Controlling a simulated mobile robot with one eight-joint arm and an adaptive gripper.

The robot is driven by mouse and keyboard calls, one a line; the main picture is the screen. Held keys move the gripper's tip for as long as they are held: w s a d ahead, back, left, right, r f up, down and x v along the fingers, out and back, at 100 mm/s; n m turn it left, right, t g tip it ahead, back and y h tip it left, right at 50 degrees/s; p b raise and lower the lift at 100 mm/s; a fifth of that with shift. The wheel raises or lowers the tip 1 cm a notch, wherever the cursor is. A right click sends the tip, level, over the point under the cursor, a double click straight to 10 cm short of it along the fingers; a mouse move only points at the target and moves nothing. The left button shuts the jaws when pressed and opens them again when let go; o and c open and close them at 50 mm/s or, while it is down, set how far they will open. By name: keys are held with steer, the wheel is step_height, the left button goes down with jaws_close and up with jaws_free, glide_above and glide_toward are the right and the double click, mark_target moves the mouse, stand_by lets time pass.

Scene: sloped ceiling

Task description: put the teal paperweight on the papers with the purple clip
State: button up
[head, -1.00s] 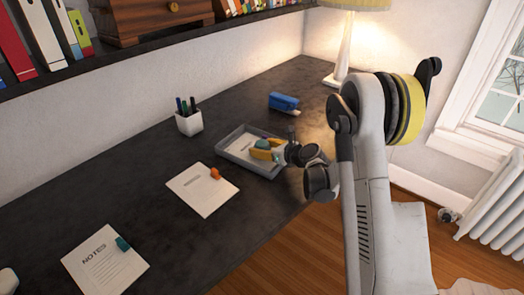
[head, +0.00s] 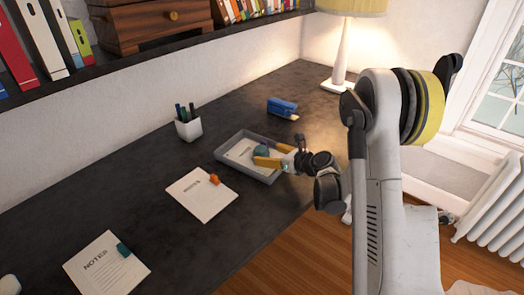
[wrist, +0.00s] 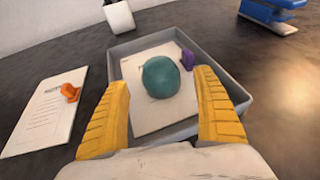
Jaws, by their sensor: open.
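The teal paperweight (wrist: 160,77) is a rounded lump resting on the papers (wrist: 134,109) in a grey tray (wrist: 114,48). The purple clip (wrist: 187,59) is on the right edge of these papers, just right of the paperweight. In the head view the paperweight (head: 260,150) shows in the tray (head: 222,154), partly behind my gripper (head: 266,156). My gripper's yellow fingers also show in the wrist view (wrist: 163,84). They are open, spread to either side and short of the paperweight, with visible gaps and nothing held.
Papers with an orange clip (head: 202,195) lie left of the tray. Papers with a teal clip (head: 104,268) lie farther left, nearer the front. A white pen cup (head: 188,129) and a blue stapler (head: 282,106) stand behind the tray. A lamp (head: 342,60) stands at the back right.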

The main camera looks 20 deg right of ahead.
steer(key=p+v, duration=0.1)
steer(key=v, duration=0.5)
steer(key=shift+s+d+r, duration=0.1)
steer(key=shift+s+r, duration=0.05)
steer(key=shift+s+d+r, duration=0.1)
steer(key=shift+s+r, duration=0.05)
steer(key=shift+r, duration=0.15)
step_height(320, 180, up, 15)
steer(key=w+m+t+h, duration=0.1)
steer(key=w+m+t, duration=0.1)
steer(key=m+t, duration=0.35)
step_height(320, 180, up, 11)
steer(key=s+d+m+t+h, duration=0.1)
steer(key=s+d+m+h, duration=0.3)
steer(key=m, duration=0.8)
steer(key=s+d+r+m+g+h, duration=0.15)
steer(key=s+m+h, duration=0.3)
steer(key=m, duration=0.55)
steer(key=s+a+f+m+g+y, duration=0.1)
steer(key=s+a+f+m+g, duration=0.2)
steer(key=s, duration=0.5)
steer(key=s+a+f+m+g+y, duration=0.1)
steer(key=s+a+f+m+g, duration=0.2)
steer(key=s+a+f+m, duration=0.2)
steer(key=s+a+f+m+g+y, duration=0.1)
steer(key=s+a+f+m+g, duration=0.3)
steer(key=s, duration=0.6)
step_height(320, 180, down, 2)
steer(key=shift+s+m, duration=0.4)
steer(key=shift+m, duration=0.55)
